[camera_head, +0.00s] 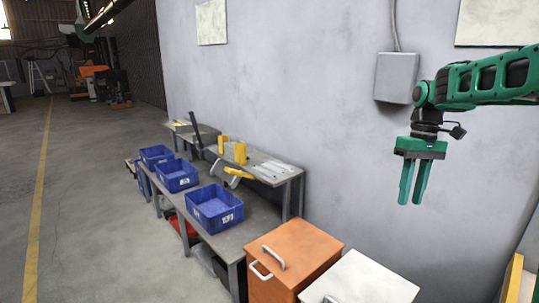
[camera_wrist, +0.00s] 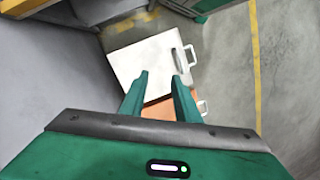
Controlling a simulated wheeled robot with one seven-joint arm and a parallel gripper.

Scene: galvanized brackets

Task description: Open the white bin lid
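The white bin lid (camera_head: 362,283) is at the bottom of the head view, cut off by the lower edge. It looks shut and flat. In the wrist view the white bin lid (camera_wrist: 144,62) shows with a pale handle (camera_wrist: 184,58) on its right edge. My gripper (camera_head: 413,203) is green, points down and hangs above and to the right of the lid in the head view, well apart from it. Its two fingers are apart with nothing between them. In the wrist view my gripper (camera_wrist: 158,84) shows its fingertips in front of the lid.
An orange bin (camera_head: 296,252) with a light handle stands directly left of the white one. A grey workbench (camera_head: 262,222) beyond carries blue crates (camera_head: 214,208). A grey box (camera_head: 396,77) is fixed to the wall near my arm. Open floor (camera_head: 90,200) lies at left.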

